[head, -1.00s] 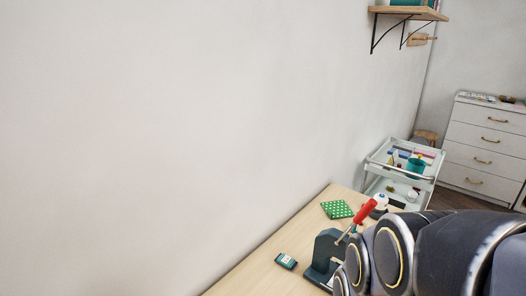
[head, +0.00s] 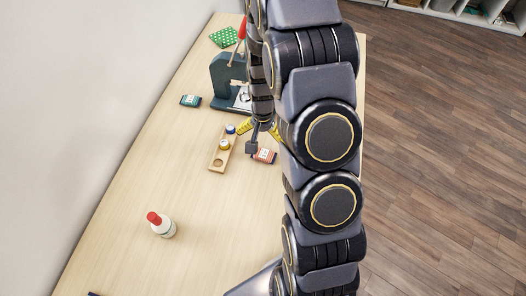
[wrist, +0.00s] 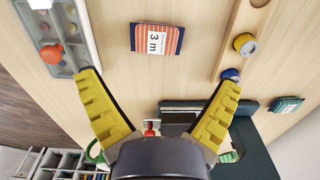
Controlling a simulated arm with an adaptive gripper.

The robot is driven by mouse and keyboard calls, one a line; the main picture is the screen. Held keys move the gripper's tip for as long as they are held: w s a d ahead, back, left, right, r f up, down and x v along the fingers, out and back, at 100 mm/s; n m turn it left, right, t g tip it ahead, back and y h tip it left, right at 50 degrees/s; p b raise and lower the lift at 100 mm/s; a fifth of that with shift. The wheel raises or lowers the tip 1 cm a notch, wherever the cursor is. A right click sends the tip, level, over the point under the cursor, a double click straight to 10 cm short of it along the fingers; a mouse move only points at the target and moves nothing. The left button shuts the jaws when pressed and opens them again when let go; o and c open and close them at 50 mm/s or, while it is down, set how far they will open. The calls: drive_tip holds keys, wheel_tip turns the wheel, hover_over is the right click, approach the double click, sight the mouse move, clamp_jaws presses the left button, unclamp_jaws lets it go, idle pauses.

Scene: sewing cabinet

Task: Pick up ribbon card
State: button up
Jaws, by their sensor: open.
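An orange-red striped card with a white "3 m" label, which looks like the ribbon card (wrist: 157,39), lies flat on the table. It shows at the top middle of the wrist view, beyond the fingertips and roughly centred between them. In the head view the same card (head: 265,156) lies just right of a wooden holder, partly behind my arm. My gripper (wrist: 160,82) has its yellow fingers spread wide with nothing between them. In the head view my gripper (head: 259,131) is mostly hidden by my arm, close to the card; its height is hard to judge.
The wooden holder (head: 217,164) with small spools stands left of the card. A dark green stand (head: 226,70) is behind it, with a teal packet (head: 190,101) nearby. A red-capped bottle (head: 162,226) stands in front. A compartment tray (wrist: 60,30) is left in the wrist view.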

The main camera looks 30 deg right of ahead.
sight(264, 153)
drive_tip(key=shift+s+f, duration=0.15)
drive_tip(key=shift+f, duration=1.6)
drive_tip(key=shift+s+f, duration=0.15)
drive_tip(key=shift+f, duration=1.6)
drive_tip(key=c, duration=0.8)
